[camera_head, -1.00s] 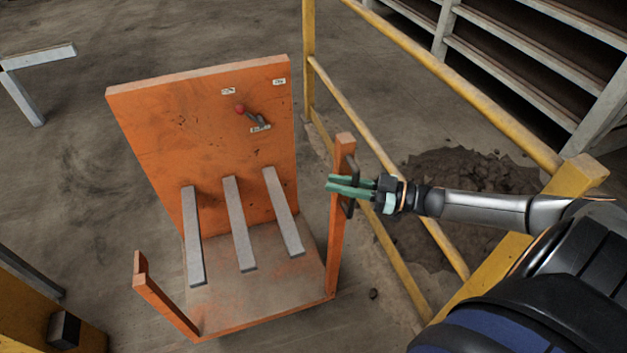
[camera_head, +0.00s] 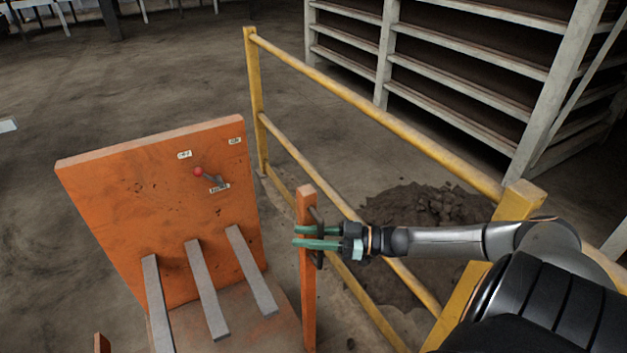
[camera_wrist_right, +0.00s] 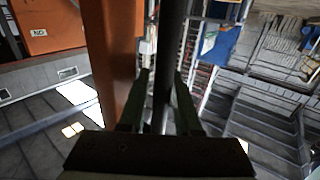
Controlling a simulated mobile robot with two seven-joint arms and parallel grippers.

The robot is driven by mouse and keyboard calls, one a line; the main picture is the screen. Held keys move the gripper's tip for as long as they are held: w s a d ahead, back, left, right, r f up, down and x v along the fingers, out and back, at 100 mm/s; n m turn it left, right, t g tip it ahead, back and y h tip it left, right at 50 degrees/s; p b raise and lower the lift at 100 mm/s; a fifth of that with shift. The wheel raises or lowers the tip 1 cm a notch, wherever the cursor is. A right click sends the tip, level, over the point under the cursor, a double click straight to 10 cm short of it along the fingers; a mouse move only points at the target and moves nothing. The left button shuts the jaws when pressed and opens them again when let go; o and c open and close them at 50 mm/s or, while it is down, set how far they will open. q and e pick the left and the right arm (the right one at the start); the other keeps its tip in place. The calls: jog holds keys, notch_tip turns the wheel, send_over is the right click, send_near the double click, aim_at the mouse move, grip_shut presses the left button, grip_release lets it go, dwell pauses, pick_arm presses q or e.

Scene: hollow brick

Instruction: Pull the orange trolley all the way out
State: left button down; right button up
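The orange trolley (camera_head: 165,200) stands on the floor at lower left in the head view. It has an upright panel, a base cut off by the frame's lower edge, and an orange post (camera_head: 307,280) at its right front. A dark upright handle is fixed to that post; it shows as a dark bar (camera_wrist_right: 167,45) in the right wrist view. My right gripper (camera_head: 317,238) reaches in from the right, its green fingers on either side of the handle and close against it. The fingers (camera_wrist_right: 163,85) flank the bar in the right wrist view. My left gripper is not in view.
A yellow railing (camera_head: 385,115) runs just right of the trolley, beneath and behind my right arm. Dark rubble (camera_head: 430,203) lies beyond it, with grey shelves (camera_head: 470,75) at upper right. Grey bars (camera_head: 205,290) stick out from the panel. Open floor (camera_head: 150,90) lies behind the trolley.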

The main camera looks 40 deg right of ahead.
jog(key=v, duration=1.2)
jog(key=shift+s+d+p, duration=0.15)
jog(key=shift+d+p, duration=0.05)
jog(key=shift+p, duration=0.2)
